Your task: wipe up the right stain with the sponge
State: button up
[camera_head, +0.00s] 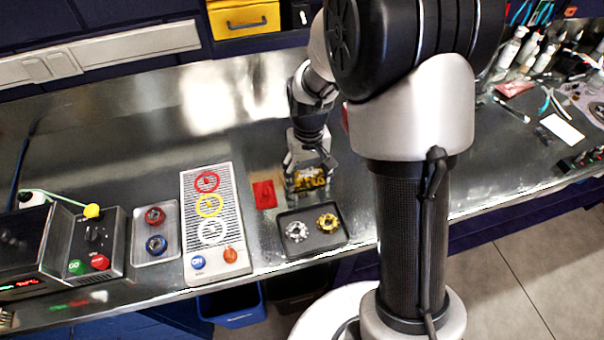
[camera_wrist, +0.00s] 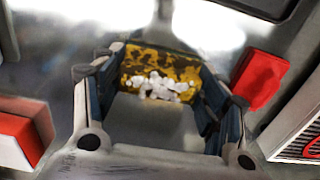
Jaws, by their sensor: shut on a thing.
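My gripper (camera_head: 309,168) is over the metal bench, behind the small dark tray. In the wrist view my gripper (camera_wrist: 160,98) has its two fingers on either side of a yellow sponge (camera_wrist: 160,64) and is shut on it. The sponge has dark brown patches, and a clump of white bits shows at its near side. In the head view the sponge (camera_head: 310,184) shows low between the fingers, at or just above the bench top; I cannot tell if it touches. I cannot make out a stain on the bench in either view.
A red block (camera_head: 264,194) lies just left of my gripper. The dark tray (camera_head: 291,251) holds a silver and a gold gear. A panel with coloured rings (camera_head: 188,222) is further left. A red and white object (camera_wrist: 18,138) shows in the wrist view. Bench behind is clear.

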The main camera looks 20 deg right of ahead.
jog(key=shift+d, duration=0.35)
jog(key=shift+a, duration=0.15)
jog(key=shift+a, duration=1.35)
jog(key=shift+d, duration=0.1)
jog(key=shift+d, duration=1.4)
jog(key=shift+a, duration=0.1)
